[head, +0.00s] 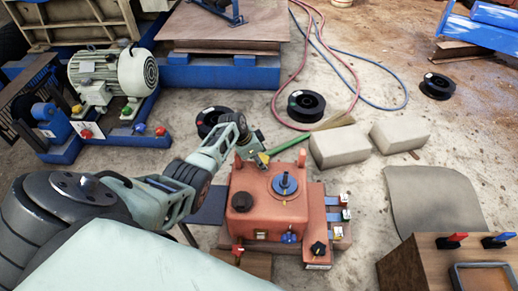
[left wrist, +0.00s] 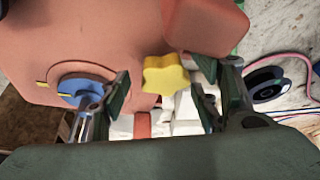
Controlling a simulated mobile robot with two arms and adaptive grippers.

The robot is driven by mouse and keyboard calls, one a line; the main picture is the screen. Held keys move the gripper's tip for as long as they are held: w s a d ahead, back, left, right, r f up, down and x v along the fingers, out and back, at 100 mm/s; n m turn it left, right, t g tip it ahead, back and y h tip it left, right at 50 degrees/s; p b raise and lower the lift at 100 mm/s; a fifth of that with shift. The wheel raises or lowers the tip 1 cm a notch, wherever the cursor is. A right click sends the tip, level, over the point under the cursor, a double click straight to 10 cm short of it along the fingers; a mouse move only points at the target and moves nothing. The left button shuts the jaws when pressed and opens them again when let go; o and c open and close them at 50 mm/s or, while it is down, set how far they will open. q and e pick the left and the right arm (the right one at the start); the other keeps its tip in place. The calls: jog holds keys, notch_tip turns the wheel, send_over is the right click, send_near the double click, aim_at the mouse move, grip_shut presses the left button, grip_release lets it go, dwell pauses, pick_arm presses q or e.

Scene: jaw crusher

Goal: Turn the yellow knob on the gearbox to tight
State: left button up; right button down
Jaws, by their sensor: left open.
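The red gearbox (head: 268,205) stands on the ground in the middle of the head view, with a blue dial on its top. The yellow knob (left wrist: 165,75) is star-shaped and sits at the gearbox's side in the left wrist view. A small yellow part of it shows at the gearbox's far edge in the head view (head: 263,157). My left gripper (left wrist: 162,94) is open, with one finger on each side of the knob and gaps between. In the head view this gripper (head: 251,143) is at the gearbox's far left corner. My right gripper is not in view.
A blue-rimmed round part (left wrist: 78,88) is close to the left finger. Two pale blocks (head: 338,146) lie right of the gearbox. A motor (head: 118,75) on a blue frame stands at the left. A wooden control box (head: 425,262) is at the lower right. Hoses and black reels lie behind.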

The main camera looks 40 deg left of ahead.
pick_arm(q)
jog(key=shift+r, duration=0.15)
jog(key=shift+s+a+r, duration=0.15)
jog(key=shift+a+r, duration=0.1)
jog(key=shift+r, duration=0.3)
jog(key=v, duration=1)
jog(key=shift+s+r, duration=0.15)
jog(key=shift+s, duration=0.05)
jog(key=shift+d, duration=0.1)
